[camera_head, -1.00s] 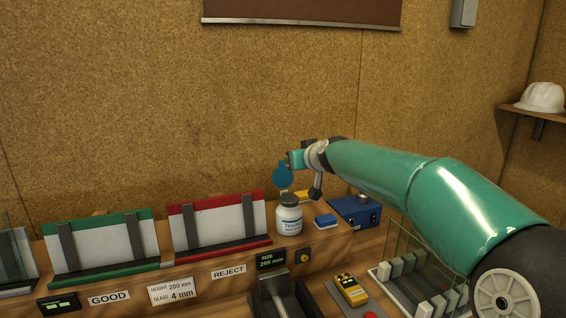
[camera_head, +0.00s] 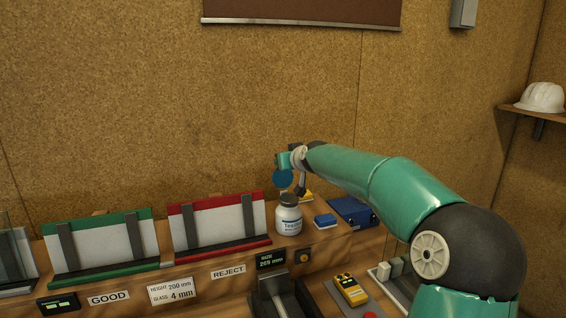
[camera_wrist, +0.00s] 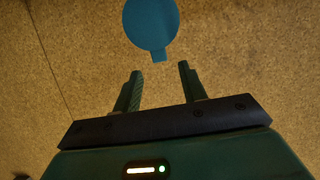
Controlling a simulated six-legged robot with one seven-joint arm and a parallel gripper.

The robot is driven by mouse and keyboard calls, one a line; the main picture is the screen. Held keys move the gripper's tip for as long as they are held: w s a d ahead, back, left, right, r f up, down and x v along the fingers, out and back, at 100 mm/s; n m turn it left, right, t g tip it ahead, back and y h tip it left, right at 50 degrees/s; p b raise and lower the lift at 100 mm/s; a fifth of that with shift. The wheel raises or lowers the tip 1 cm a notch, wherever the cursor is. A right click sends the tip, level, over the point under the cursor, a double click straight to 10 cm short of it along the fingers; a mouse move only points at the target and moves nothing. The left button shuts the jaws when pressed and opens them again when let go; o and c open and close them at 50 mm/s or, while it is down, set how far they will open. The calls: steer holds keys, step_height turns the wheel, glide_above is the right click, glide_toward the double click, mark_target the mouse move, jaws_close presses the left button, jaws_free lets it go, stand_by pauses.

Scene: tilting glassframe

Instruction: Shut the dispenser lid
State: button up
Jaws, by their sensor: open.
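The white dispenser bottle (camera_head: 289,219) stands upright on the bench ledge, with a dark top. A blue round lid (camera_head: 283,180) stands raised above it, and the join between them is unclear. My gripper (camera_head: 283,160) is above the bottle, at the lid's upper edge in the head view, and overlaps it there. In the wrist view the flat blue lid (camera_wrist: 151,24) with a small tab is just beyond the fingertips of my gripper (camera_wrist: 160,70). The fingers are apart, with nothing between them. I cannot tell whether the lid is touched.
A red rack (camera_head: 218,226) and a green rack (camera_head: 100,245) stand left of the bottle. A blue block (camera_head: 325,220), a blue box (camera_head: 353,211) and a yellow item (camera_head: 304,196) are close on its right. A yellow handheld meter (camera_head: 350,291) lies in front. The wall is behind.

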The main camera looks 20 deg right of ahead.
mark_target(283, 175)
steer(key=shift+x, duration=2.1)
jaws_close()
